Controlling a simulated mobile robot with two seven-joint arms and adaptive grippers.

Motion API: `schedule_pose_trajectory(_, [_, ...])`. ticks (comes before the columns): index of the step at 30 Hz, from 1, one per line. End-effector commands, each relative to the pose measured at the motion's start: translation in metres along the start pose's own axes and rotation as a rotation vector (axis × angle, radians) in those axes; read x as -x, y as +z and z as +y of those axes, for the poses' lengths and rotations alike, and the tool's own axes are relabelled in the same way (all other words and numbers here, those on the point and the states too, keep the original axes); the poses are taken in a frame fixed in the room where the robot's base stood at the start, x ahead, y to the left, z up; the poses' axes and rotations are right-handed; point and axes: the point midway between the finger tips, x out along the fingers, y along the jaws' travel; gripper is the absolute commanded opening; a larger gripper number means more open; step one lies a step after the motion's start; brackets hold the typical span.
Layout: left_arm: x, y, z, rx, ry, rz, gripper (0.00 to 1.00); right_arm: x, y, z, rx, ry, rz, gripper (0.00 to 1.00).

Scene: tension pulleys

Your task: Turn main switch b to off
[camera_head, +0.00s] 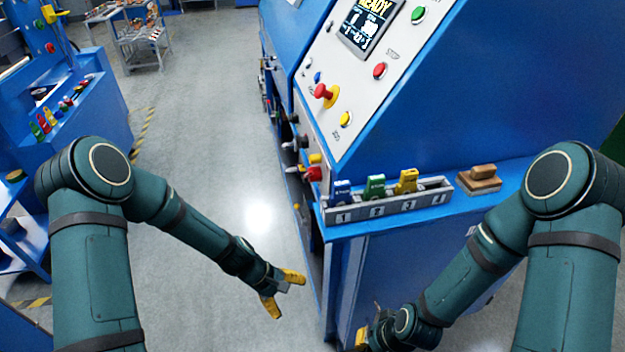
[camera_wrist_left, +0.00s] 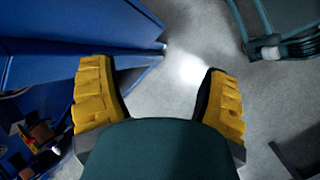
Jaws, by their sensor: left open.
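A red switch-like handle (camera_head: 313,173) with yellow beside it sits low on the front side of the blue machine (camera_head: 372,262) in the head view. Dark knobs (camera_head: 300,141) sit just above it. No label is readable, so I cannot tell which one is main switch b. My left gripper (camera_head: 283,291) is open and empty, below and left of the red handle and apart from the machine. Its two yellow fingers stand wide apart in the left wrist view (camera_wrist_left: 160,97). My right gripper (camera_head: 364,334) is partly hidden by its arm at the bottom of the head view.
The sloped panel has a red-and-yellow emergency button (camera_head: 325,94), a red stop button (camera_head: 380,70) and a screen (camera_head: 366,24). A grey numbered tray (camera_head: 395,206) holding coloured padlock-like pieces and a wooden stamp-like block (camera_head: 480,178) are on the ledge.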

Motion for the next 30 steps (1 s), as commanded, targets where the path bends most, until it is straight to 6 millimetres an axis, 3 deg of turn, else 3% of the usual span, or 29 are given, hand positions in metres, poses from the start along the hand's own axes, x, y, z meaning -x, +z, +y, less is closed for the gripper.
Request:
schedule_pose_trajectory(1, [0.005,-0.018,0.022,0.128,0.072,-0.061,0.76,-0.008,0.0,0.003,0.0,0.0,0.001,0.0])
schedule_pose_trajectory(5, [0.044,-0.048,0.086,0.408,0.279,-0.272,0.76,-0.018,0.001,0.007,0.001,0.0,0.003,0.0])
schedule_pose_trajectory(9, [0.109,-0.08,0.14,0.576,0.502,-0.5,0.76,-0.026,0.0,0.01,0.002,0.0,0.005,0.0])
schedule_pose_trajectory(12, [0.152,-0.096,0.162,0.623,0.623,-0.628,0.76,-0.029,0.0,0.011,0.003,0.0,0.005,0.0])
schedule_pose_trajectory(16, [0.189,-0.108,0.174,0.641,0.713,-0.727,0.76,-0.032,0.0,0.012,0.004,0.0,0.006,0.0])
schedule_pose_trajectory(20, [0.197,-0.108,0.182,0.642,0.739,-0.761,0.76,-0.033,0.0,0.012,0.004,0.0,0.007,0.0])
schedule_pose_trajectory(30, [0.167,-0.086,0.226,0.64,0.736,-0.76,0.76,-0.042,-0.001,0.016,0.004,0.0,0.011,0.0])
